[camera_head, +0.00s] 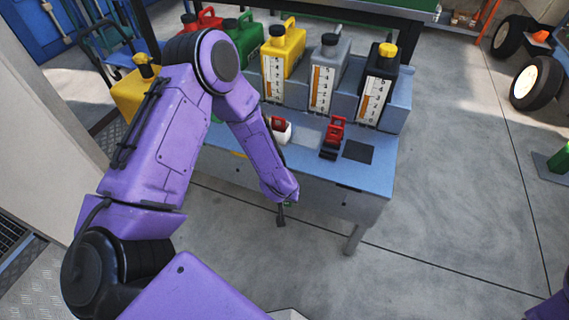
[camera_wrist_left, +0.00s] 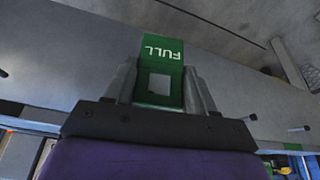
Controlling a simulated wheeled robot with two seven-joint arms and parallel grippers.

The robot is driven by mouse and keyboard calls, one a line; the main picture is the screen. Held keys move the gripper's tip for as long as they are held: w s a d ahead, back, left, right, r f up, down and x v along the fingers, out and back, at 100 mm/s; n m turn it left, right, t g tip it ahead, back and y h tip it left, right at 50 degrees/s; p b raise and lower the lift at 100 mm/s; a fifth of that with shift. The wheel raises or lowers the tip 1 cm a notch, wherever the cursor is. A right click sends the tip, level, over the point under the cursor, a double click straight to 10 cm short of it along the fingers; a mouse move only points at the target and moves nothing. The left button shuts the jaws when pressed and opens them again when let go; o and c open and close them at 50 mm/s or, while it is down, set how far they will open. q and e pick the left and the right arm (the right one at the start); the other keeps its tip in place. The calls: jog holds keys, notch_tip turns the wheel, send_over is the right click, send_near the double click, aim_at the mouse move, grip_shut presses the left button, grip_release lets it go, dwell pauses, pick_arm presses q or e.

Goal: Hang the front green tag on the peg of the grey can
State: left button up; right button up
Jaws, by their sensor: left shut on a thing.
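My left gripper (camera_head: 281,216) is low in front of the blue bench, past its front edge. In the left wrist view my gripper (camera_wrist_left: 160,95) is shut on a green tag (camera_wrist_left: 161,48) marked "FULL", with a square opening between the fingers. Only a sliver of green shows by the gripper in the head view. The grey can (camera_head: 328,62) stands upright on the raised back step, between the yellow can and the black can. Short dark pegs (camera_wrist_left: 299,128) stick out in the left wrist view; I cannot tell which belongs to the grey can.
The yellow can (camera_head: 285,50), black can (camera_head: 382,75), green can (camera_head: 242,38) and a red can (camera_head: 205,20) share the row. A red-and-black item (camera_head: 334,135) and a dark square (camera_head: 358,152) lie on the bench (camera_head: 375,180).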

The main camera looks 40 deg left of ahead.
pick_arm(q)
jog(key=shift+w, duration=0.1)
dwell(0.3)
jog(key=shift+w+a+p, duration=0.1)
jog(key=shift+w+p, duration=0.15)
jog(key=shift+p, duration=0.2)
jog(key=shift+w, duration=0.4)
jog(key=shift+w+a+p, duration=0.1)
jog(key=shift+p, duration=0.25)
jog(key=shift+w+a+p, duration=0.1)
jog(key=shift+w+p, duration=0.2)
jog(key=shift+w, duration=0.2)
jog(key=shift+w, duration=0.15)
jog(key=shift+w+a+p, duration=0.1)
jog(key=shift+w+p, duration=0.2)
jog(key=shift+p, duration=0.05)
jog(key=shift+w, duration=0.1)
